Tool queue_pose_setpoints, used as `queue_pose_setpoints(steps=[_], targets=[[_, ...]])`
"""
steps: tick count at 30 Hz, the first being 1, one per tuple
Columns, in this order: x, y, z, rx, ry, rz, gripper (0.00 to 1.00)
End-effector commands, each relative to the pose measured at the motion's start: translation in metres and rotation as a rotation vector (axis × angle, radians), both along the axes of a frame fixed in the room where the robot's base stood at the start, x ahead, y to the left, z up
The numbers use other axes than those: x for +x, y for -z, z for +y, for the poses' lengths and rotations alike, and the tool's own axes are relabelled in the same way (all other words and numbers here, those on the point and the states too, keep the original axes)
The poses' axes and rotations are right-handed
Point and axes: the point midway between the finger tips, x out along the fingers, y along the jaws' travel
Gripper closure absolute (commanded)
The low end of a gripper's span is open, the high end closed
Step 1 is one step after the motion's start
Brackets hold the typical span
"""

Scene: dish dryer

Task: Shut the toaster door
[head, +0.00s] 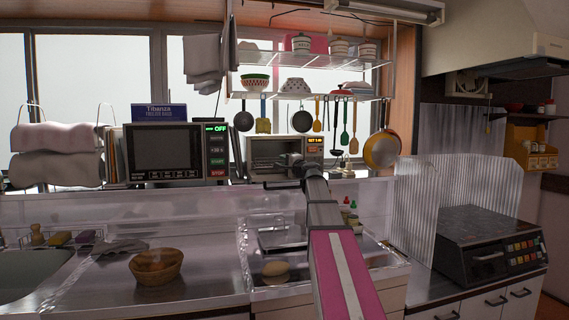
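The toaster (314,152) is a small light-coloured oven on the back ledge, right of the microwave, with a lit display and controls on its right side. Its front opening faces me, and the inside shows at the left. The door (268,178) appears lowered at the bottom front, partly hidden by my arm. My arm reaches up from the bottom right to the toaster's front. My gripper (291,160) is at the opening, small and dark. I cannot tell whether it touches the door or whether its fingers are apart.
The microwave (162,150) stands close at the left. Utensils and a pan (381,150) hang at the right, below shelves of bowls (295,86). A stove (488,243) is at far right.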

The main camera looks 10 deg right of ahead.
Motion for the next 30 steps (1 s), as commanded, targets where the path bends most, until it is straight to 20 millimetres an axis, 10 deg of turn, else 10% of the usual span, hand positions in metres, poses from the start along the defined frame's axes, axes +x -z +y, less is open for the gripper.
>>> queue_pose_setpoints(steps=[14,30], targets=[[-0.012,0.002,-0.004,0.000,0.000,0.000,0.74],[-0.093,0.017,-0.038,0.000,0.001,0.000,0.74]])
